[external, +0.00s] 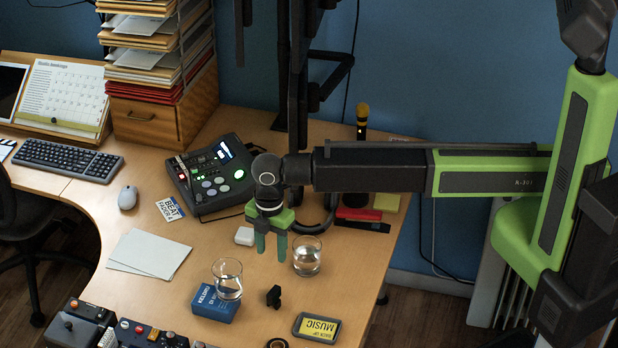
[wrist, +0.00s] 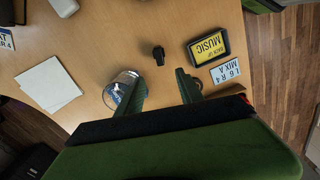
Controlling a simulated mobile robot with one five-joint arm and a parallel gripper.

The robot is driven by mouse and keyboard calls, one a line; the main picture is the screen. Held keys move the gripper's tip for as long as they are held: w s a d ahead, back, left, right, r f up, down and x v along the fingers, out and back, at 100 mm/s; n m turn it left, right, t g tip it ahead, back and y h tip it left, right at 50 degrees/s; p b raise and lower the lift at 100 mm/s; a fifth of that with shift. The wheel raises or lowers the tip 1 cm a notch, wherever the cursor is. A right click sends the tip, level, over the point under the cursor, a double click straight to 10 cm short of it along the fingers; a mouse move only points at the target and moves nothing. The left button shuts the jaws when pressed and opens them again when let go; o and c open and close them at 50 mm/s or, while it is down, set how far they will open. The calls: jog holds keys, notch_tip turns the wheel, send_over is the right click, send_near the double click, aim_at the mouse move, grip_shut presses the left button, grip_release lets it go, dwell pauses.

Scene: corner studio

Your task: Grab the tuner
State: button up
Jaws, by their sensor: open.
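The small black object that looks like the tuner (external: 273,296) stands on the desk, right of the glass on the blue box and in front of my gripper. In the wrist view the tuner (wrist: 159,55) shows just beyond and between my fingertips, apart from them. My gripper (external: 271,254) is open and empty, with its green fingers pointing down above the desk. In the wrist view my gripper (wrist: 161,77) has a clear gap between its fingers.
A glass (external: 228,279) stands on a blue box (external: 213,307). Another glass (external: 307,257) stands close right of my fingers. A glass (wrist: 120,84) shows beside the left finger. A yellow MUSIC case (external: 318,328) lies right of the tuner; paper (external: 150,254) lies left.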

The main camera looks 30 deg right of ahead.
aim_at(272, 294)
jog(key=f+b, duration=1.5)
jog(key=f, duration=0.1)
jog(key=shift+w+f, duration=0.15)
jog(key=shift+w, duration=0.05)
jog(key=shift+r, duration=0.2)
jog(key=shift+c, duration=0.2)
grip_shut()
